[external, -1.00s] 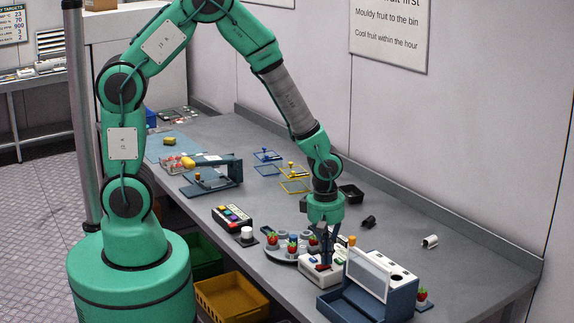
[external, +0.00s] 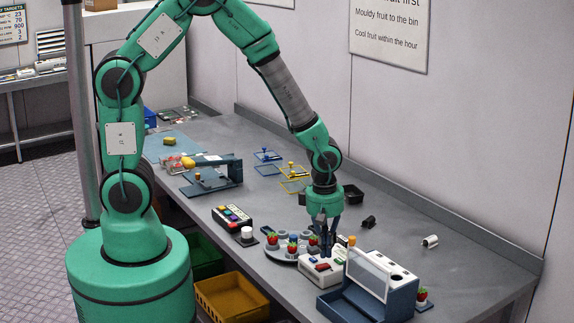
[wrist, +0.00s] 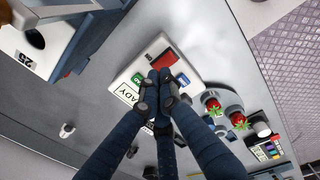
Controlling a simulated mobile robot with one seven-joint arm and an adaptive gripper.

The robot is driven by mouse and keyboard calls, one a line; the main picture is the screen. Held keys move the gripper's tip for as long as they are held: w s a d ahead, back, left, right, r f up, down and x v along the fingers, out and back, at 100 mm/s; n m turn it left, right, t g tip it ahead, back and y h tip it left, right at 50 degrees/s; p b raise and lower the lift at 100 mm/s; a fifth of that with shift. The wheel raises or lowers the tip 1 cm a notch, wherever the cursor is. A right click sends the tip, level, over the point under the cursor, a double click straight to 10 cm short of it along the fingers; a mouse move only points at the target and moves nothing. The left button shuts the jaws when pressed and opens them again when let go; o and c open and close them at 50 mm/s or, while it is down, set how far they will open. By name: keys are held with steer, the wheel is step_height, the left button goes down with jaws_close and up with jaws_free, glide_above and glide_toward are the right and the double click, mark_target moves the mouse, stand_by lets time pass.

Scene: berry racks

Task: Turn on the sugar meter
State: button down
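The sugar meter (external: 317,275) is a pale box on the bench, just left of the blue-grey stand with a clear panel. In the wrist view the sugar meter (wrist: 134,75) shows a red switch (wrist: 158,58), a green key (wrist: 137,78), a blue key (wrist: 183,79) and a label partly reading "ADY". My gripper (external: 329,247) points down at the meter's rear part. In the wrist view my gripper (wrist: 163,78) has its dark fingers together, tips over the meter's face near the red switch. Nothing shows held. Contact cannot be told; the fingers hide part of the face.
The blue-grey stand (external: 401,300) is close on the right. A round grey tray with strawberries (external: 292,247) is close on the left. A keypad box (external: 232,216) lies farther left. A black tray (external: 352,194) and small cylinders sit behind. Bench at the right rear is mostly clear.

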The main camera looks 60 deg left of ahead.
mark_target(329, 265)
step_height(329, 265, up, 12)
steer(key=w+p, duration=0.1)
steer(key=shift+w, duration=0.3)
stand_by(0.4)
steer(key=s+a+r+m+t+b, duration=0.2)
steer(key=s+a+r+m+b, duration=0.35)
steer(key=a+r, duration=0.7)
steer(key=s+a+r+m+t, duration=0.1)
steer(key=s+a+r+m, duration=0.2)
steer(key=s+m, duration=0.3)
steer(key=s+a+r+m+t+b, duration=0.1)
steer(key=s+a+r+m+t, duration=0.1)
steer(key=s+m, duration=0.4)
step_height(329, 265, up, 2)
steer(key=shift+s+a+b, duration=0.3)
steer(key=shift+s+a, duration=0.2)
steer(key=shift+s, duration=0.6)
